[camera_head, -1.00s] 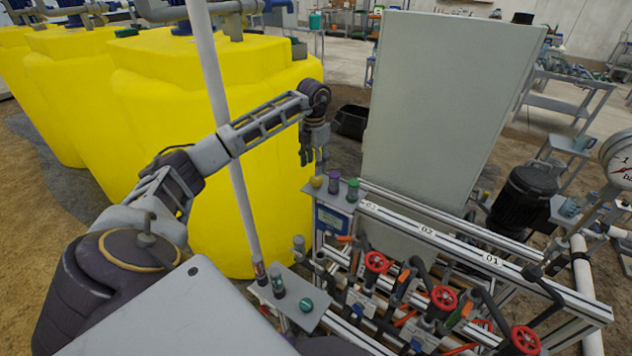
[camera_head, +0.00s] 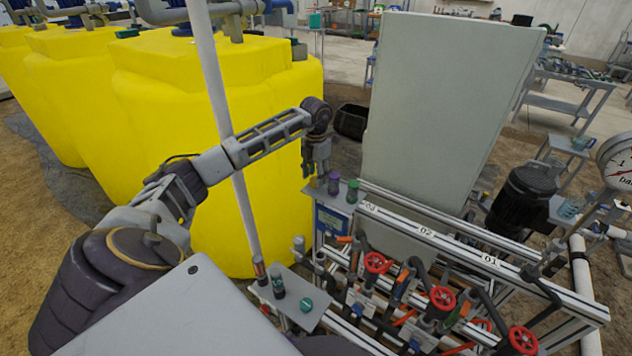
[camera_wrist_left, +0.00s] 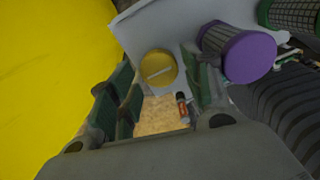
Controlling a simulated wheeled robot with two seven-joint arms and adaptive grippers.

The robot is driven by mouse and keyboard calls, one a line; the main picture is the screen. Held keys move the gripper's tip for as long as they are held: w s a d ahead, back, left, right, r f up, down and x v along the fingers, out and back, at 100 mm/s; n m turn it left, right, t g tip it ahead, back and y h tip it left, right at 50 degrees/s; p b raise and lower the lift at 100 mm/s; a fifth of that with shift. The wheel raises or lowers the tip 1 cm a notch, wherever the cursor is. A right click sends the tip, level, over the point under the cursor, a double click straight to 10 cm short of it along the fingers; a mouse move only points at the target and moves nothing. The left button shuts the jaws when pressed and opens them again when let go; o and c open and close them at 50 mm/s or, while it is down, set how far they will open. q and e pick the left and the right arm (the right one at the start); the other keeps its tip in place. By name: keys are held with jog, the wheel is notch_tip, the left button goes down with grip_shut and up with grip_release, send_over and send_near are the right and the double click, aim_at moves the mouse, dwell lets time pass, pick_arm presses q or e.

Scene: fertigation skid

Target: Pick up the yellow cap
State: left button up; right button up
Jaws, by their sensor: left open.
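The yellow cap (camera_wrist_left: 158,68) shows its round slotted top in the left wrist view, on a grey shelf plate (camera_wrist_left: 140,30). My left gripper (camera_wrist_left: 160,78) is open, with its green-padded fingers on either side of the cap in that view; contact cannot be made out. In the head view the left gripper (camera_head: 314,174) points down over the far left end of the shelf and mostly hides the cap. A purple cap (camera_wrist_left: 249,57) on a ribbed body stands close beside the right finger. My right gripper is not in view.
A green cap (camera_head: 352,184) stands beyond the purple one. A large yellow tank (camera_head: 255,150) is close on the left, with a white pipe (camera_head: 245,205) before it. A grey cabinet (camera_head: 435,110) stands behind the shelf. Red valve wheels (camera_head: 376,263) line the rack at right.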

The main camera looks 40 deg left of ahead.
pick_arm(q)
jog(key=shift+f, duration=0.95)
jog(key=c, duration=0.5)
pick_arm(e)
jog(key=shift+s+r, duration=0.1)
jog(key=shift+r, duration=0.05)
